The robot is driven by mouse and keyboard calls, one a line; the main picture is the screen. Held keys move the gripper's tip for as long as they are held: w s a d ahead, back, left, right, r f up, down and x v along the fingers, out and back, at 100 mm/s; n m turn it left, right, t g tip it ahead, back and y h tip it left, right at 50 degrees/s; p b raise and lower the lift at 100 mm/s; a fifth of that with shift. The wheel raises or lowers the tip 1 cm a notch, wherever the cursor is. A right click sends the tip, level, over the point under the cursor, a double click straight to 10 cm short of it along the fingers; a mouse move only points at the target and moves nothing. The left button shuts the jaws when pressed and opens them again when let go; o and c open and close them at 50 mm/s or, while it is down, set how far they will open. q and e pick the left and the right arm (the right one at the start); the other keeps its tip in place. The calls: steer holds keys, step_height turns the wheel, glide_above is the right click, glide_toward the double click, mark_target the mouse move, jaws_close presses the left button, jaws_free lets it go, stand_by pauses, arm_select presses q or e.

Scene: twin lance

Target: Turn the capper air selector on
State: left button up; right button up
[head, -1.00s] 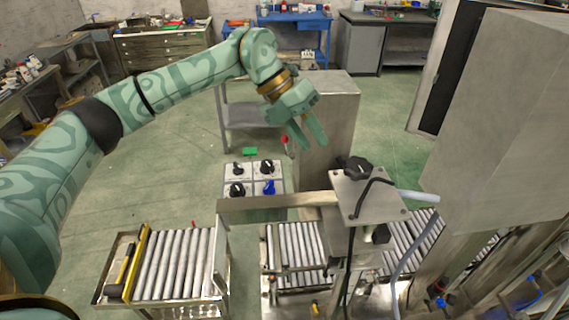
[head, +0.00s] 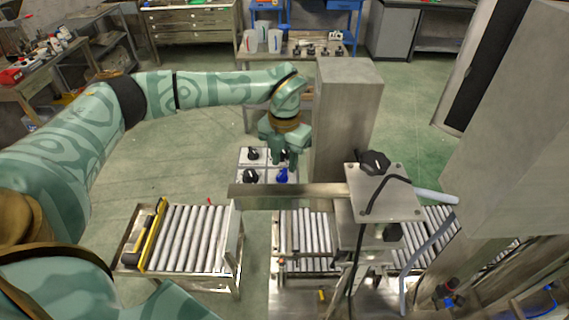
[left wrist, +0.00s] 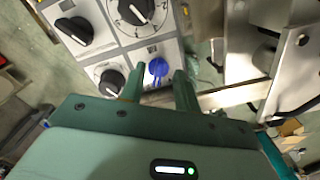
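A panel (head: 240,167) with several selector knobs stands left of a grey metal cabinet in the head view. Its lower right knob is blue (head: 282,175); the others are black. The labels are too small to read, so I cannot tell which is the capper air selector. My left gripper (head: 281,160) points down at the panel and partly hides its upper right black knob. In the left wrist view its two fingers (left wrist: 158,86) are apart, with the blue knob (left wrist: 158,68) in line with the gap between them. I cannot tell whether they touch it. My right gripper is not in view.
A metal bar (head: 290,194) runs just in front of the panel to a bracket with a black hand knob (head: 374,162). The grey cabinet (head: 345,130) stands close right of my gripper. Roller conveyors (head: 180,238) lie nearer. Floor to the left is clear.

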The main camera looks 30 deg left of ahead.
arm_select(q)
steer(key=shift+f, duration=1.15)
steer(key=shift+c, duration=0.3)
jaws_close()
